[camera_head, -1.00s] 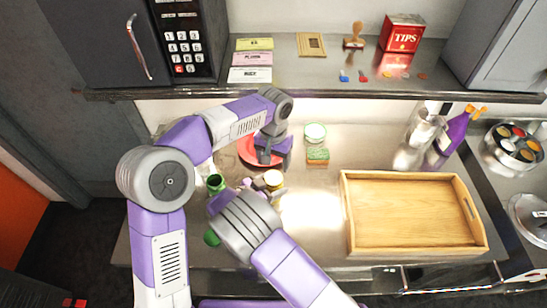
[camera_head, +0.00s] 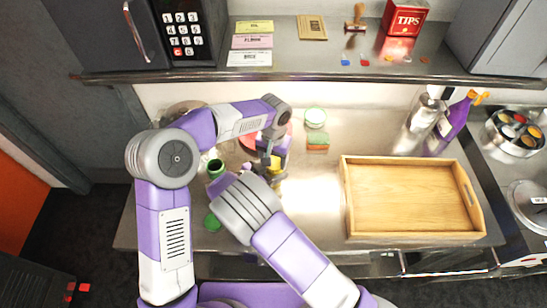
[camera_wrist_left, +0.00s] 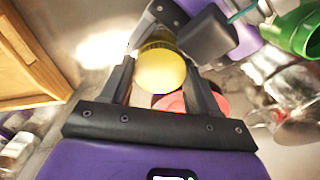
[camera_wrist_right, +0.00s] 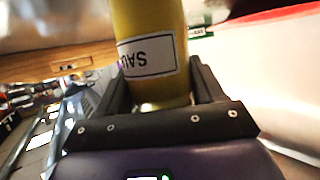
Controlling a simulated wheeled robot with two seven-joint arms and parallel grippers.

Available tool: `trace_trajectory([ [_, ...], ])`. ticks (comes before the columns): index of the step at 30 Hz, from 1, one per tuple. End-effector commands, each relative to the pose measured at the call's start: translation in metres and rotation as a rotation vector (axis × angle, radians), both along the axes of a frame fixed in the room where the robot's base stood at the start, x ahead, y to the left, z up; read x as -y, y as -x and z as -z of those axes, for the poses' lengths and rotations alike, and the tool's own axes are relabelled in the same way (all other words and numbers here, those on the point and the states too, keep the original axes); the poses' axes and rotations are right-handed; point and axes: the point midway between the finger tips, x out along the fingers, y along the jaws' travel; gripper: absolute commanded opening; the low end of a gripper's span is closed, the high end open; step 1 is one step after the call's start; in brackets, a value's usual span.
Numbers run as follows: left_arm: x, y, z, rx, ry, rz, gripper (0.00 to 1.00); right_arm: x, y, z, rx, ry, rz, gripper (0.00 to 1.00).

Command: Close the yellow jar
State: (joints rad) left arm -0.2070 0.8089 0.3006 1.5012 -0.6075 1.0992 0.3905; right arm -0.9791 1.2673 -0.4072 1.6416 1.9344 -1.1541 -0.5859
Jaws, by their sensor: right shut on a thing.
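The yellow jar (camera_head: 277,186) stands upright at the left-middle of the counter, partly hidden by my arms. In the right wrist view its yellow body (camera_wrist_right: 150,28), with a white label, is between the fingers of my right gripper (camera_wrist_right: 150,85), which is shut on it. My left gripper (camera_head: 270,158) is above the jar, pointing down. In the left wrist view a round yellow top (camera_wrist_left: 161,71) lies between the fingers of my left gripper (camera_wrist_left: 160,80), which stand apart with slight gaps beside it. I cannot tell whether this top is seated on the jar.
A green jar (camera_head: 215,167) stands left of the yellow jar, with a green round piece (camera_head: 212,222) in front. A red plate (camera_head: 247,142) lies behind. A sponge (camera_head: 318,140) and pale round container (camera_head: 315,117) are behind right. A wooden tray (camera_head: 350,200) fills the right.

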Motion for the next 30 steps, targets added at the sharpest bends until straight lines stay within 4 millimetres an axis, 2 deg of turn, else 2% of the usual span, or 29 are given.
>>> trace_trajectory([
  [1,-0.0002,-0.0002,-0.0002,0.0,-0.001,0.0,0.45,0.0001,-0.0001,-0.0005,0.001,0.0,0.0,0.0],
  [5,-0.0003,-0.0002,-0.0003,0.0,-0.001,0.0,0.25,0.0002,0.0,-0.0005,0.001,0.0,0.0,0.0],
  [11,-0.0003,-0.0003,-0.0003,0.0,0.0,0.078,0.23,0.0003,-0.0001,-0.0004,0.001,0.0,0.001,0.0],
  [14,-0.0003,-0.0003,-0.0002,0.001,0.0,0.235,0.23,0.0003,0.0,-0.0003,0.001,0.0,0.001,0.0],
  [24,-0.0004,-0.0006,0.0004,0.0,0.0,0.91,0.23,0.0005,0.0,-0.0003,0.001,0.0,0.001,0.0],
  [30,-0.0006,-0.0008,0.0005,0.001,0.0,1.149,0.23,0.0004,0.0001,-0.0002,0.001,0.0,0.001,0.0],
])
